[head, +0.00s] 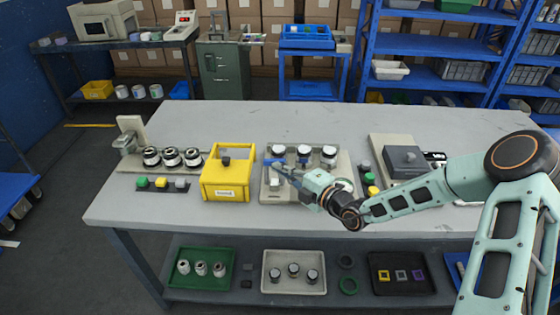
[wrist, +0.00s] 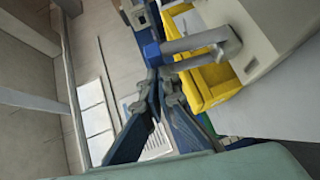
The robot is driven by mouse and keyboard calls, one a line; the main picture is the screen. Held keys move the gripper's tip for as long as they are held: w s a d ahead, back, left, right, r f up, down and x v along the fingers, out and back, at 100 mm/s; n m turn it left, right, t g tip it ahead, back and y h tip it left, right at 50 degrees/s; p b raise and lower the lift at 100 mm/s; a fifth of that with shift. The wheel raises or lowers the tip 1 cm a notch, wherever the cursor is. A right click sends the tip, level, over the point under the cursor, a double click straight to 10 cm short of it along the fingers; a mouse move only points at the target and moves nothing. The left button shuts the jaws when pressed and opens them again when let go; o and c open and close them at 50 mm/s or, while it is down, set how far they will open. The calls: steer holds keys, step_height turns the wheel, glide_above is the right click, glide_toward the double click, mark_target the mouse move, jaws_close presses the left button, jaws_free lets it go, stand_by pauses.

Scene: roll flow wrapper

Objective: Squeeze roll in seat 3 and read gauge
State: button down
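Three dark rolls with white tops, at left (head: 278,150), middle (head: 304,151) and right (head: 328,153), sit in a row on a pale base plate (head: 272,196) at the table's middle. I cannot tell which is seat 3. My gripper (head: 276,166) is over the front left of this plate, before the left and middle rolls. A round pale disc (head: 344,185) shows right of it; I cannot tell whether it is the gauge. In the wrist view the blue fingers (wrist: 156,74) converge near a grey rod with a blue end (wrist: 205,40). Contact is unclear.
A yellow box (head: 226,178) stands left of the plate; its yellow wall shows in the wrist view (wrist: 200,85). Further left, a rack (head: 130,140) bears three rolls. A dark grey device (head: 405,160) stands right. The table's back (head: 240,120) is clear.

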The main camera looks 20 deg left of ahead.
steer(key=shift+w+a+r+m+g+h+p, duration=0.15)
steer(key=shift+w+m+g+p, duration=0.1)
steer(key=shift+w+p, duration=0.45)
steer(key=shift+w+a+r+m+g+h+p, duration=0.15)
steer(key=shift+w+m+p, duration=0.2)
steer(key=shift+p, duration=0.6)
steer(key=shift+w, duration=0.1)
